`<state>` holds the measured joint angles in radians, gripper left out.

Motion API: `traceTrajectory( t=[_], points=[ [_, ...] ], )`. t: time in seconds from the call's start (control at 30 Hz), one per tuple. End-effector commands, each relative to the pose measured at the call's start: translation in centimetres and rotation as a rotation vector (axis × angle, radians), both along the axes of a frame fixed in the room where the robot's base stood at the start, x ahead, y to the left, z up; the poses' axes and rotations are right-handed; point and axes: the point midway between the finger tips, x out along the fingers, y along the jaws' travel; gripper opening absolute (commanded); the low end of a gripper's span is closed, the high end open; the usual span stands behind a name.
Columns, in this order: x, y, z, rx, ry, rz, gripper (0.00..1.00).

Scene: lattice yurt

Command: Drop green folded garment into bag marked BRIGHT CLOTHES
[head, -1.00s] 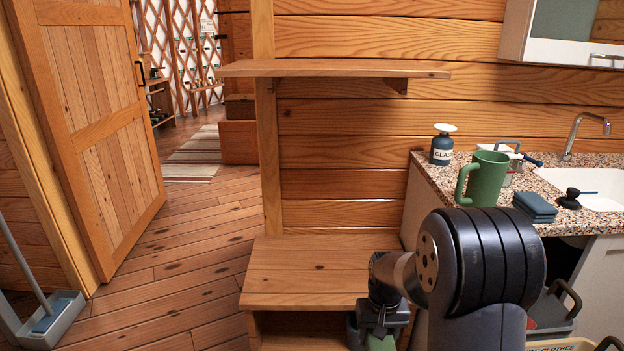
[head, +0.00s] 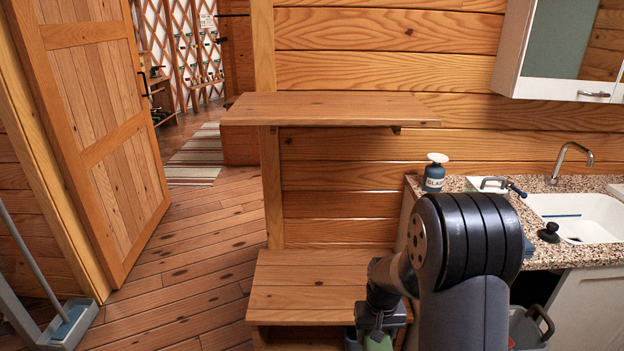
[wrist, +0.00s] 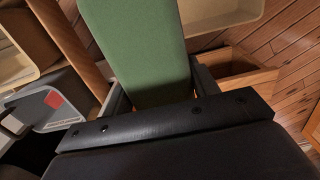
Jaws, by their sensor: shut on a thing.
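My gripper (head: 378,328) is low in the head view, in front of the wooden shelf unit. It is shut on the green folded garment (head: 380,344). In the wrist view the garment (wrist: 140,45) stretches out from between the two fingers of my gripper (wrist: 157,88). No bag marked BRIGHT CLOTHES can be read now. In the wrist view, a cream open container (wrist: 228,14) shows partly behind the garment, and another cream rim (wrist: 20,68) is at the left. I cannot tell whether either is that bag.
A grey container with a red patch (wrist: 45,108) is at the left of the wrist view. The wooden shelf unit (head: 310,285) stands under a wall shelf (head: 330,108). The speckled counter (head: 590,250) with a sink is at the right.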

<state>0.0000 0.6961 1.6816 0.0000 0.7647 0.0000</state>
Motion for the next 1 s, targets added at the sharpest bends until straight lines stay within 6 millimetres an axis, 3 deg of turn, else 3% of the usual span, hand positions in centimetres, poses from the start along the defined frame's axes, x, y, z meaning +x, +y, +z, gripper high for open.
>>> traceTrajectory(
  t=[0.03, 0.33, 1.0],
  points=[
    [-0.1, 0.0, 1.5, 0.000, 0.001, 0.000, 0.31],
    [-0.4, 0.0, 4.2, 0.000, 0.000, 0.000, 0.31],
    [-0.5, 0.0, 4.6, 0.000, -0.001, 0.000, 0.31]
  ],
)
